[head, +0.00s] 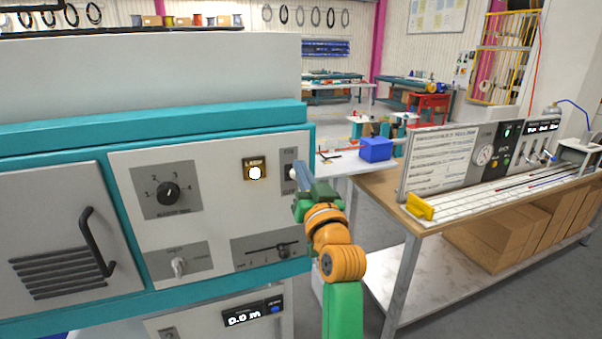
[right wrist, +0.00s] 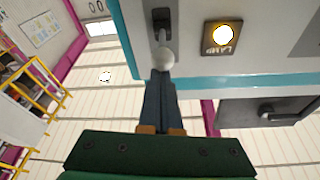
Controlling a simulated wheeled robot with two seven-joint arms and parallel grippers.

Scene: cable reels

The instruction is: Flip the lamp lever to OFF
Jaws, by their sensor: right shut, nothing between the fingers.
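The lamp lever (right wrist: 165,57) has a pale round knob. It sits on a dark plate (head: 289,158) at the right edge of the machine's front panel. The plate's lettering is too small to read surely, and I cannot tell which way the lever is thrown. The lamp (head: 255,173), left of the lever, glows; it also shows lit in the right wrist view (right wrist: 223,35). My right gripper (head: 299,174) is shut and empty, with its fingertips (right wrist: 161,74) right at the knob. Whether they touch it is unclear. My left gripper is not in view.
The panel also carries a rotary knob (head: 168,193), a small switch (head: 179,265) and a slider (head: 282,251). A door with a black handle (head: 97,240) is at the left. A workbench (head: 385,190) with instruments stands to the right, with floor between.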

